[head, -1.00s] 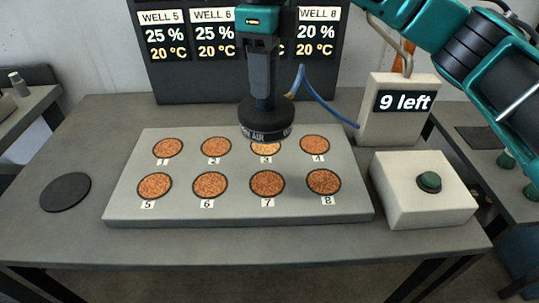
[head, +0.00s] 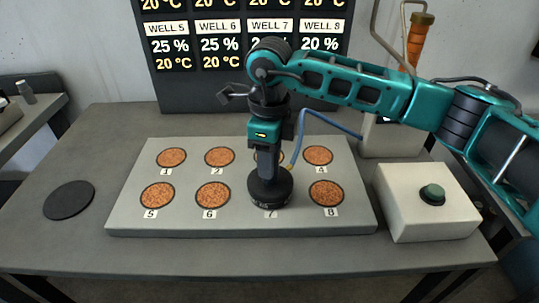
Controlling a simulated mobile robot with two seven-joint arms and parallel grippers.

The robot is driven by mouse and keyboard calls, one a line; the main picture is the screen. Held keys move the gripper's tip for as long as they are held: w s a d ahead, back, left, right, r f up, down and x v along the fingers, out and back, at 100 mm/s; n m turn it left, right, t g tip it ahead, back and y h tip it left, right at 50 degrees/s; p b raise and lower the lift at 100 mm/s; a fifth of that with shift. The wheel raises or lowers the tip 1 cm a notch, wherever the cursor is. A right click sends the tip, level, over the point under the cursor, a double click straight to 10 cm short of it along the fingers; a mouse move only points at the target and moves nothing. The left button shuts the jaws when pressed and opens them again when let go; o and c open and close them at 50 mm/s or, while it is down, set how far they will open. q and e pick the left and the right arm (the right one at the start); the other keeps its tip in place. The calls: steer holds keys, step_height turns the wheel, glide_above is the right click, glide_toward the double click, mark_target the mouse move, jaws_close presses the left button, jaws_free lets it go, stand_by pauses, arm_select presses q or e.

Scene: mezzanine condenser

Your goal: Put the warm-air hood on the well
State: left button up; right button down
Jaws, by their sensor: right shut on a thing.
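The warm-air hood (head: 269,190) is a black round head with a blue hose. My right gripper (head: 268,160) is shut on its upper part and holds it upright. The hood is over well 7 on the grey block (head: 125,215) and hides that well. I cannot tell whether it touches the block. Part of well 3 (head: 282,156) is hidden behind the gripper. Wells 1 (head: 171,157), 2 (head: 219,157), 4 (head: 317,156), 5 (head: 157,195), 6 (head: 212,195) and 8 (head: 326,193) show brown granules. My left gripper is out of view.
A display board (head: 190,90) stands behind, reading 25 % for wells 5 and 6 and 20 % for well 8. A black disc (head: 69,200) lies at left. A blue hose (head: 330,122) runs back right.

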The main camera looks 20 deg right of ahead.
steer(key=shift+r, duration=0.15)
steer(key=shift+f, duration=0.2)
steer(key=c, duration=0.6)
jaws_free()
steer(key=shift+r, duration=0.1)
steer(key=shift+r, duration=0.2)
step_height(320, 180, up, 12)
steer(key=shift+f, duration=0.1)
steer(key=shift+s+f, duration=0.1)
